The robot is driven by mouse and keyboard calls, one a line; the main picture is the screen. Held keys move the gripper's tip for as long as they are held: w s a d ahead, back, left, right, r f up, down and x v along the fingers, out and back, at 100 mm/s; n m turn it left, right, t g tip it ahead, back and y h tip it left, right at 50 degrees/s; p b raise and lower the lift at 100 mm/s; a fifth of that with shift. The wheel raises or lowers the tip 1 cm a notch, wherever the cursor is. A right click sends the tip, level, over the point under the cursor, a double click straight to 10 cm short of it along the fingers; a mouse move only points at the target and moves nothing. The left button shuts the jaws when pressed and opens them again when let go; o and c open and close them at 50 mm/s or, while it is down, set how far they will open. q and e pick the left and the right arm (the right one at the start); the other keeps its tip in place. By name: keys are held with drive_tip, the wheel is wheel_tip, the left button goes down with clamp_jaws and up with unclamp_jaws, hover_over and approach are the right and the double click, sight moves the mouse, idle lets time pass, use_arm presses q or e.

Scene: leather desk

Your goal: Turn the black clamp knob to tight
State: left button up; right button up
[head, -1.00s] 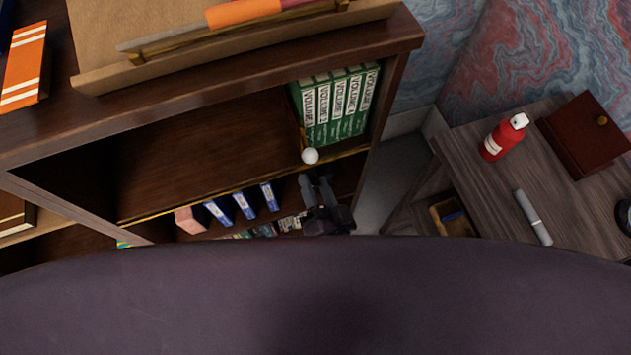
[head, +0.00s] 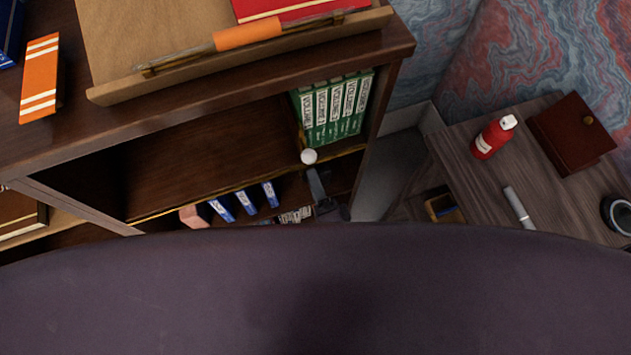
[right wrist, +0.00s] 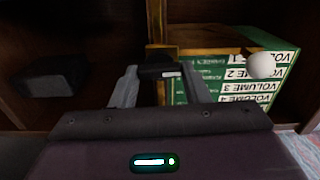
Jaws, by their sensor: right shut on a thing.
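The black clamp knob (right wrist: 158,71) shows in the right wrist view as a small dark piece with a pale mark, between my right fingertips. A brass clamp bar (right wrist: 205,50) lies just behind it, beside the green volumes. A white ball (right wrist: 260,66) sits at the right of this bar; it also shows in the head view (head: 309,156) at the shelf edge. My right gripper (right wrist: 158,73) is shut on the knob. In the head view my right gripper (head: 315,178) is seen nearly edge-on below the ball, and the knob is hidden. My left gripper is not in view.
Green volumes (head: 335,108) stand on the shelf above my right gripper. Blue-spined books (head: 245,202) and a pink block (head: 194,216) are on the lower shelf to its left. A side table (head: 480,185) with a red bottle (head: 493,138) stands at right.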

idle(0.4)
drive_tip(key=o, duration=1)
drive_tip(key=v, duration=0.7)
drive_tip(key=shift+s+d+b, duration=0.1)
drive_tip(key=shift+s+b, duration=0.25)
